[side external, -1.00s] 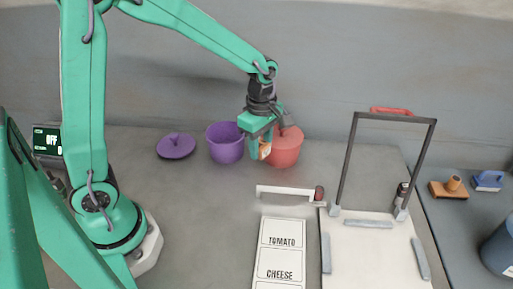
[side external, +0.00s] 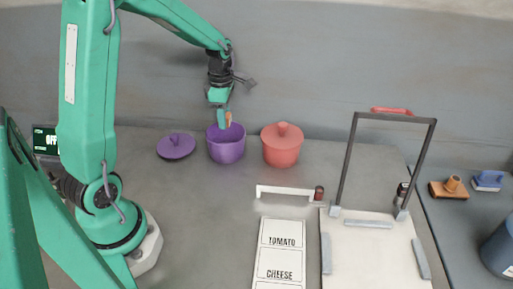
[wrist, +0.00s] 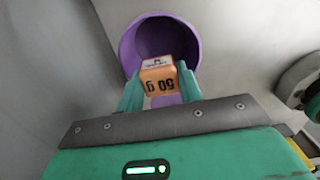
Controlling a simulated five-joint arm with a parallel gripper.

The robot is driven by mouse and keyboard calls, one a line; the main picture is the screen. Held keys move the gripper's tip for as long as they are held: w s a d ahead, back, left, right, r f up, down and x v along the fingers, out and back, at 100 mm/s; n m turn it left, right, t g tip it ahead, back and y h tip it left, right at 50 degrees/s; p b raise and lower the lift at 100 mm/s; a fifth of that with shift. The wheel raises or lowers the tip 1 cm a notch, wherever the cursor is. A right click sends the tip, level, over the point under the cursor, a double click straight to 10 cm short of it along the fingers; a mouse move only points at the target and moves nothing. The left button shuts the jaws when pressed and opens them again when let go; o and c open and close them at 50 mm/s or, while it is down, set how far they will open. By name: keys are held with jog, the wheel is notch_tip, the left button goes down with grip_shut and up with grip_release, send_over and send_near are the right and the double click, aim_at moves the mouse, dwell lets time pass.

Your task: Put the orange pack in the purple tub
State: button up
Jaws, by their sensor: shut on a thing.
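The purple tub (side external: 227,151) stands uncovered at the back of the counter. My gripper (side external: 224,122) points down over the tub's mouth, its fingertips at about the height of the rim. It is shut on the orange pack (side external: 229,118), which shows as a small orange patch beside the finger. In the wrist view the orange pack (wrist: 158,82), marked "50 g", sits between the two green fingers, with the purple tub (wrist: 128,48) open beyond it. The pack's lower end and the tub's floor are hard to see.
A purple lid (side external: 176,147) lies left of the tub. A red lidded pot (side external: 282,148) stands close on the right. A white-handled tool (side external: 285,191), a label card (side external: 280,255) and a dark upright frame (side external: 394,116) are nearer the front and right.

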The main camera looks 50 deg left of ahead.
jog(key=shift+f, duration=5)
jog(key=shift+f, duration=0.2)
jog(key=o, duration=1)
jog(key=shift+r, duration=0.15)
notch_tip(320, 180, up, 12)
jog(key=shift+r, duration=0.1)
